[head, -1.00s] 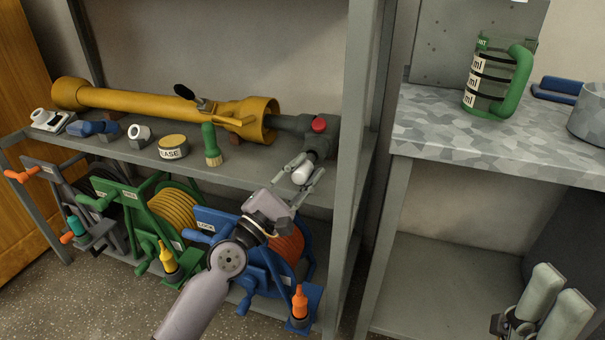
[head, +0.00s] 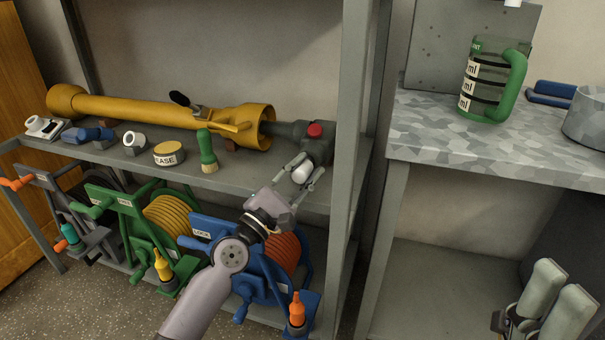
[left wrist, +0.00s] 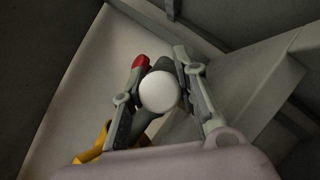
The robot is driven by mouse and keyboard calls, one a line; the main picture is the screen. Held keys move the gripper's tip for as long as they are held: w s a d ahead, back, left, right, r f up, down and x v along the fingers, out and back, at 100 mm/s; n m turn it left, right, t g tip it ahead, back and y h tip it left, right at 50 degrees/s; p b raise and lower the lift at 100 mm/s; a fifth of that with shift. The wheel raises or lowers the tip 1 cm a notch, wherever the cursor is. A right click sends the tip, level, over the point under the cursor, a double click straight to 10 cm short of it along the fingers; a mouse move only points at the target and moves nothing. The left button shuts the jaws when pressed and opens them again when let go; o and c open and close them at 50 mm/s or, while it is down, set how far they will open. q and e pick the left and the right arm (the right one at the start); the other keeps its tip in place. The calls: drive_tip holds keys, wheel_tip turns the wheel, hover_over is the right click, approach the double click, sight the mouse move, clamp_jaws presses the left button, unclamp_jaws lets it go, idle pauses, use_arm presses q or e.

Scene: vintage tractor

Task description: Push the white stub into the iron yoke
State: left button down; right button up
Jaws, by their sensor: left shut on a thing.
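The white stub (head: 301,173) is a short pale cylinder held in front of the dark iron yoke (head: 306,143). The yoke is at the right end of the yellow shaft on the upper shelf and has a red button. My left gripper (head: 302,174) is shut on the stub, one finger on each side. In the left wrist view the stub's round white end (left wrist: 159,92) faces the camera between the fingers (left wrist: 161,75). The dark yoke shows behind it; the contact between them is hidden. My right gripper (head: 545,305) is at the lower right, apart from everything.
A yellow shaft (head: 140,106) lies along the shelf (head: 245,180). A grease tin (head: 168,154), a green brush (head: 207,150) and small fittings stand before it. A grey post (head: 350,100) rises close to the right of the yoke. Hose reels (head: 165,220) stand below.

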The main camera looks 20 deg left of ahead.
use_arm(q)
drive_tip(key=shift+w, duration=0.45)
drive_tip(key=c, duration=1.2)
unclamp_jaws()
